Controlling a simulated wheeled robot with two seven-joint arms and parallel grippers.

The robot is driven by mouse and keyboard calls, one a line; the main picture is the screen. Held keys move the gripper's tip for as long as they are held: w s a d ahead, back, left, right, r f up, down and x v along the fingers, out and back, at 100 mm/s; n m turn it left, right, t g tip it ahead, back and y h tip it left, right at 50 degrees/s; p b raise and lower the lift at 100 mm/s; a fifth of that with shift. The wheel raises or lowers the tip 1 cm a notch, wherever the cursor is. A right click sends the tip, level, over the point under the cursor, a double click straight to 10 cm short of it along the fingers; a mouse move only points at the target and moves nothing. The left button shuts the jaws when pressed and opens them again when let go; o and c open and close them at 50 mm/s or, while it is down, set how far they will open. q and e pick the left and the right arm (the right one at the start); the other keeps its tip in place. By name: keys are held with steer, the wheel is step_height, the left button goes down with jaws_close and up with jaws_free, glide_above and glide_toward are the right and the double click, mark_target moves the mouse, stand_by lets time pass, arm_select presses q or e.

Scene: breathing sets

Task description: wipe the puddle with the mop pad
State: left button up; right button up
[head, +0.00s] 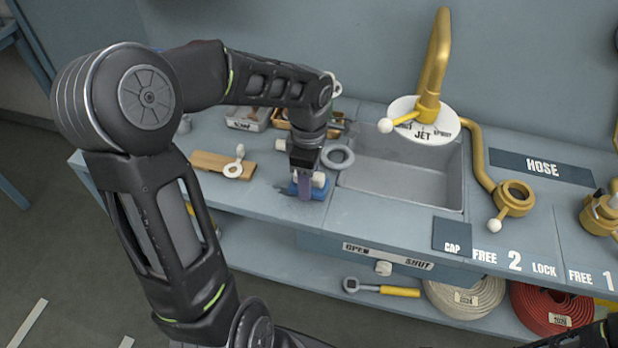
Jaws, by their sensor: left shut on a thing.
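My left gripper (307,176) reaches down over the bench to the left of the sink and is shut on the mop pad (299,190). The pad is blue, with a pale handle between the fingers. It is low, at the bench top; I cannot tell whether it presses on the surface. A darker wet-looking patch, likely the puddle (283,187), shows on the bench just left of the pad. The gripper and pad may hide part of it.
The sink (400,180) is to the right, with a grey ring (338,156) near its left edge. A wooden block (208,162) with a white-knobbed fitting (237,166) lies left. Boxes (248,118) stand behind.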

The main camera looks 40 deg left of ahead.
mark_target(294, 178)
arm_select(q)
steer(key=shift+f+b, duration=0.4)
steer(key=shift+f, duration=0.1)
steer(key=shift+s+a+r, duration=0.1)
steer(key=shift+s+a, duration=0.2)
steer(key=shift+a, duration=0.5)
steer(key=shift+s+a+r, duration=0.1)
steer(key=shift+s+a, duration=0.15)
steer(key=shift+a, duration=0.55)
steer(key=shift+s+a+f, duration=0.15)
steer(key=shift+s+a, duration=0.2)
steer(key=shift+a, duration=0.5)
steer(key=shift+s+a+f, duration=0.1)
steer(key=shift+s+a, duration=0.2)
steer(key=shift+a, duration=0.55)
steer(key=shift+a, duration=0.1)
